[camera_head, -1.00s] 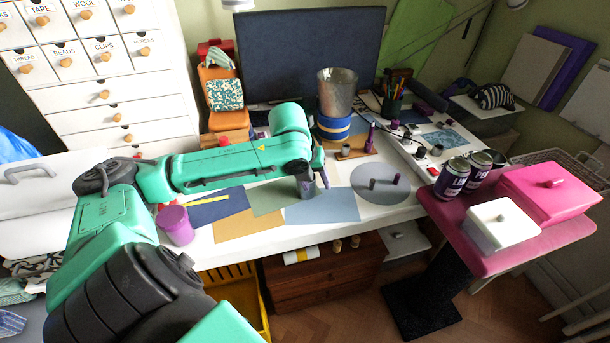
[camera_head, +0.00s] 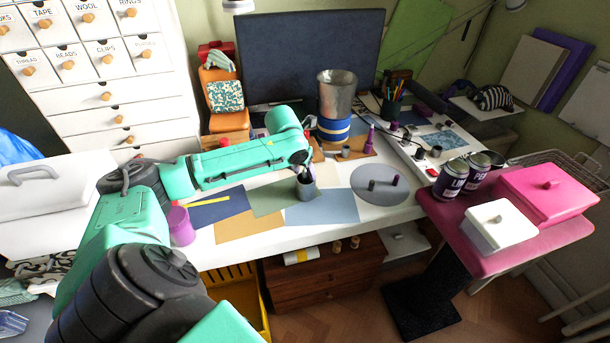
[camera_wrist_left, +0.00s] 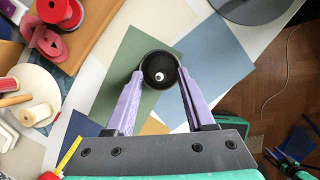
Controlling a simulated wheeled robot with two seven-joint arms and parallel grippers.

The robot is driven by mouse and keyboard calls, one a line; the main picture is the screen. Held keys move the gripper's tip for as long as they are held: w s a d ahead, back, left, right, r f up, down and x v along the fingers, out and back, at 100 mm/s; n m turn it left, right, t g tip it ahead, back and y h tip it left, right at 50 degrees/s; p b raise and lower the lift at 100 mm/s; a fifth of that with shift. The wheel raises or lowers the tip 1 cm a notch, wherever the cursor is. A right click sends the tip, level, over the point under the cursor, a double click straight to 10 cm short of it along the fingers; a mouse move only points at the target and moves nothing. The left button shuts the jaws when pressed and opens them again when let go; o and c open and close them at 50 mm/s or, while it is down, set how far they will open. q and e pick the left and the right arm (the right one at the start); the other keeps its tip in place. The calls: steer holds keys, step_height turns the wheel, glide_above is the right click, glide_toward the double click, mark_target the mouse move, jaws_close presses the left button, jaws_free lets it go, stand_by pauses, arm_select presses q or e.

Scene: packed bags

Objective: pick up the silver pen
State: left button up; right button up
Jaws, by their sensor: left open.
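In the left wrist view a small pale round end, likely the top of the silver pen (camera_wrist_left: 158,76), shows inside a dark round cup (camera_wrist_left: 158,64). The cup shows as a grey cup (camera_head: 307,190) on the desk in the head view, where I cannot make out the pen clearly. My left gripper (camera_head: 303,173) is above the cup. In the left wrist view its two purple fingers (camera_wrist_left: 161,74) are open, one on each side of the cup's opening. I cannot tell whether they touch it.
A purple cup (camera_head: 180,226) stands left of the grey cup. A grey disc (camera_head: 380,195) with small pegs lies to the right. A metal bucket (camera_head: 337,92) stands behind. A pink table (camera_head: 455,225) holds cans and boxes. Flat coloured sheets surround the cup.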

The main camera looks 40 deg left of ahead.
arm_select(q)
steer(key=shift+w+a+f, duration=0.1)
steer(key=shift+w+f, duration=0.1)
steer(key=shift+f, duration=0.2)
jaws_close()
steer(key=shift+s, duration=0.1)
stand_by(1.0)
